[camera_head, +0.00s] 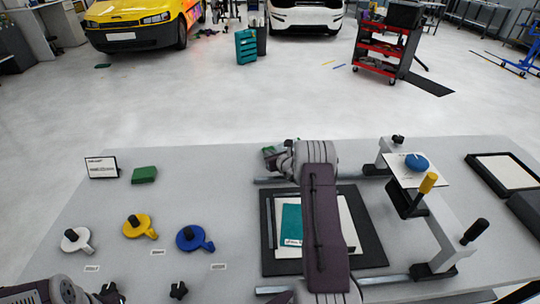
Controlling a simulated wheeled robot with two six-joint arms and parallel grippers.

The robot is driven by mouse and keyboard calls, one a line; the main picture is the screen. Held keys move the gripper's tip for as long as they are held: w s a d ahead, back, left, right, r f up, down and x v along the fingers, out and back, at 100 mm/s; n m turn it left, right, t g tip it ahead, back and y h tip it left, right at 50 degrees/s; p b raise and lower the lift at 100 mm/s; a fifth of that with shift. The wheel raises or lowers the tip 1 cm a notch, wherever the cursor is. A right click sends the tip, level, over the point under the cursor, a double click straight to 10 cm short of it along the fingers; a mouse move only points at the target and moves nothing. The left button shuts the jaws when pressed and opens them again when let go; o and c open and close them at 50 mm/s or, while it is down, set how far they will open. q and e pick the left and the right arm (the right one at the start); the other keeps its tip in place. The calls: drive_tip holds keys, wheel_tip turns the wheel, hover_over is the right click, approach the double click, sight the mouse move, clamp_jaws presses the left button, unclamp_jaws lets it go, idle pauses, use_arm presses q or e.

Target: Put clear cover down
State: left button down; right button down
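A black base plate (367,232) lies in the middle of the table, with a white sheet (348,225) and a teal piece (291,222) on it. A thin dark frame edge stands along their left side. I cannot make out a clear cover for certain. My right arm passes over the plate and hides part of it. My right gripper (277,155) is beyond the plate's far edge, near a small green thing (268,150); its fingers are too small to read. My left arm shows only at the bottom left corner; its fingertips are not clearly seen.
White, yellow (140,226) and blue (190,238) handled discs lie left. A black-framed white panel (508,171) lies far right.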

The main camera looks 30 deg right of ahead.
drive_tip(key=shift+f, duration=0.45)
drive_tip(key=shift+f+b, duration=0.1)
drive_tip(key=shift+b, duration=0.2)
drive_tip(key=c, duration=1.6)
unclamp_jaws()
